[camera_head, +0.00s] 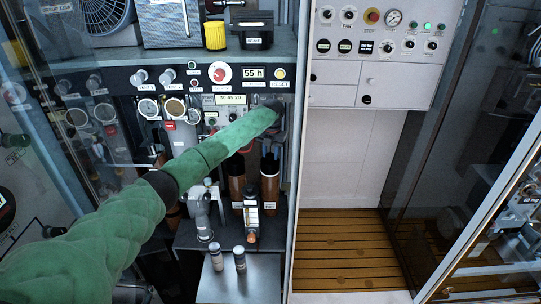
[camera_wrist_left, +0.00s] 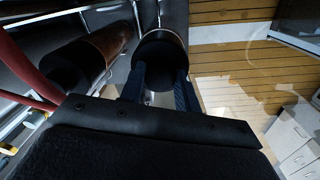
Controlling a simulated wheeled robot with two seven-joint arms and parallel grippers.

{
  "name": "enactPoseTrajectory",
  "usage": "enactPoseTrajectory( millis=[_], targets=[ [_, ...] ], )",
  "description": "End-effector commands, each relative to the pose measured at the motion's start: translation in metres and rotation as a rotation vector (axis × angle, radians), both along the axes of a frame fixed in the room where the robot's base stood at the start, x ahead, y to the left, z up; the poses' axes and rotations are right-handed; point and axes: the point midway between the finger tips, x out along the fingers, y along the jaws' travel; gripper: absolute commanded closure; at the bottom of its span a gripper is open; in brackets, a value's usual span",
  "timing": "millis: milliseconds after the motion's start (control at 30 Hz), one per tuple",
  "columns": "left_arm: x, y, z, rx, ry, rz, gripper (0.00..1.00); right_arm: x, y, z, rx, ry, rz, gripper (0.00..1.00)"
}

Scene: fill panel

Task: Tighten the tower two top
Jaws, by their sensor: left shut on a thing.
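Two brown towers with black tops stand side by side in the cabinet: a left one (camera_head: 236,185) and a right one (camera_head: 270,187). Their labels are too small to read surely. My left arm reaches in from the left over them. In the left wrist view, my left gripper (camera_wrist_left: 160,92) is shut on a round black top (camera_wrist_left: 162,48), with one finger on each side. It appears to be the right tower's top. The other tower (camera_wrist_left: 106,40) shows beside it, apart from the fingers. My left fingers are hidden in the head view. My right gripper is not seen.
Gauges (camera_head: 174,108) and a control panel (camera_head: 222,76) are close behind my arm. A small metal fitting (camera_head: 203,215) and two small cylinders (camera_head: 239,258) stand in front of the towers. A white panel wall (camera_head: 345,160) is on the right, above a slatted wooden floor (camera_head: 345,245).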

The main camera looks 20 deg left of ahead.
Motion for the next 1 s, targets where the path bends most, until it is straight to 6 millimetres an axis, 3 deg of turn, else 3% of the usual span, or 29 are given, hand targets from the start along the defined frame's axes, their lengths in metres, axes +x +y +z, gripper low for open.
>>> enactPoseTrajectory(
  millis=[333,800,833,933,1000],
  targets=[
    [0.0001,0.0007,0.0002,0.001,-0.002,-0.108,0.91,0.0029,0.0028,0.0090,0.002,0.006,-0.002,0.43],
    [0.0000,0.0003,0.0005,0.001,-0.001,-0.120,0.91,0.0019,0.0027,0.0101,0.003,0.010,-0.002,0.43],
    [0.0000,0.0003,0.0005,0.001,0.000,-0.119,0.64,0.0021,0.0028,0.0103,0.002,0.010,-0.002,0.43],
    [0.0000,0.0002,0.0004,0.001,0.000,-0.119,0.46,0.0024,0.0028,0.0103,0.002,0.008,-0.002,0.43],
    [0.0000,0.0002,0.0004,0.000,0.000,-0.119,0.46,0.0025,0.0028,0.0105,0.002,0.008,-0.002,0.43]
  ],
)
